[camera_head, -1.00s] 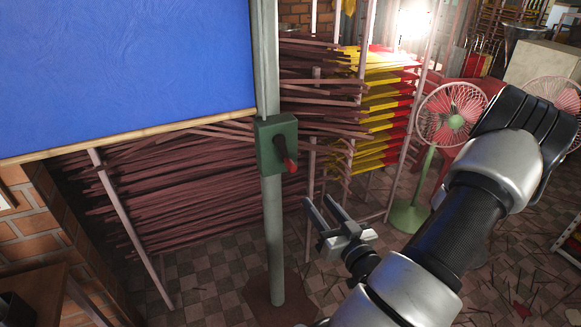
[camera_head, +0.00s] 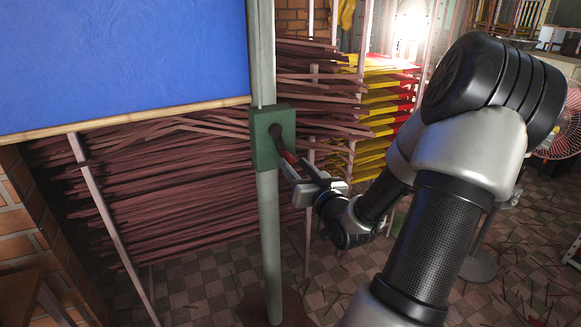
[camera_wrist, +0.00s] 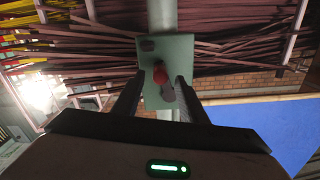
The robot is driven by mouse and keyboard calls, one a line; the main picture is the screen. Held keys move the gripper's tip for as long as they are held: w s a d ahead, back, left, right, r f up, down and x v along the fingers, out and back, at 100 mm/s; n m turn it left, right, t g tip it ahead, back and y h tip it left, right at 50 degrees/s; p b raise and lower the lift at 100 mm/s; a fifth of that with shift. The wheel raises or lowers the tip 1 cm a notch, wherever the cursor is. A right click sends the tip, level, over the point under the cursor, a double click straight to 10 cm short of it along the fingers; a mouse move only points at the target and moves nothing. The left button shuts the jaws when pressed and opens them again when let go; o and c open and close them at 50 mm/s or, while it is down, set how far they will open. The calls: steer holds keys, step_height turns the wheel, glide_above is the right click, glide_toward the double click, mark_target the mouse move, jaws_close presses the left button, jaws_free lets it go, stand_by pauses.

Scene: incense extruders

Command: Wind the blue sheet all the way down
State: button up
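The blue sheet (camera_head: 120,60) hangs at the upper left, with a pale wooden bar (camera_head: 130,122) along its lower edge. The bar is about level with the top of a green crank box (camera_head: 262,140) on a grey post. A dark crank with a red handle (camera_head: 289,157) sticks out of the box, pointing down and right. My gripper (camera_head: 298,180) is at the handle. In the wrist view, the red handle (camera_wrist: 160,75) lies between my two spread fingers (camera_wrist: 156,92), with gaps visible on both sides. The blue sheet shows there at lower right (camera_wrist: 270,130).
The grey post (camera_head: 269,230) stands on the tiled floor. Racks of brown sticks (camera_head: 170,200) fill the space behind the post and sheet. Yellow and red stacked trays (camera_head: 380,115) stand behind to the right. A brick wall (camera_head: 25,200) is at the left.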

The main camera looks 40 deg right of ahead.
mark_target(291, 161)
steer(key=shift+x, duration=1.8)
jaws_close()
